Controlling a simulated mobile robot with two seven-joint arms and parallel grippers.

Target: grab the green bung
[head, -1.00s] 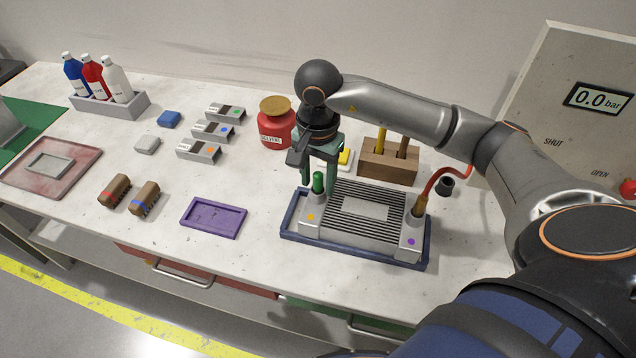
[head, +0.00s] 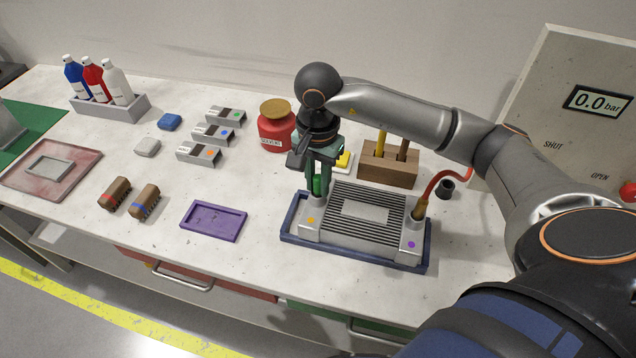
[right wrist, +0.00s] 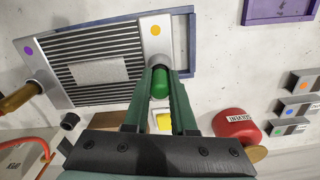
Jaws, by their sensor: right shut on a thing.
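The green bung (head: 319,186) stands upright at the orange-dot end of the grey finned block (head: 365,211). My right gripper (head: 318,188) is above that end, pointing down, with its fingers shut on the bung. In the right wrist view the bung (right wrist: 160,83) shows between the two green fingertips (right wrist: 160,77). It still sits at the block's orange-dot port (right wrist: 155,45); its lower part is hidden. My left gripper is in neither view.
The block lies in a blue tray (head: 287,224). A red hose (head: 437,180) joins its purple-dot end. A wooden holder (head: 388,172) and a red solvent jar (head: 276,130) stand behind. A purple tray (head: 213,220) lies to the left, with clear table between.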

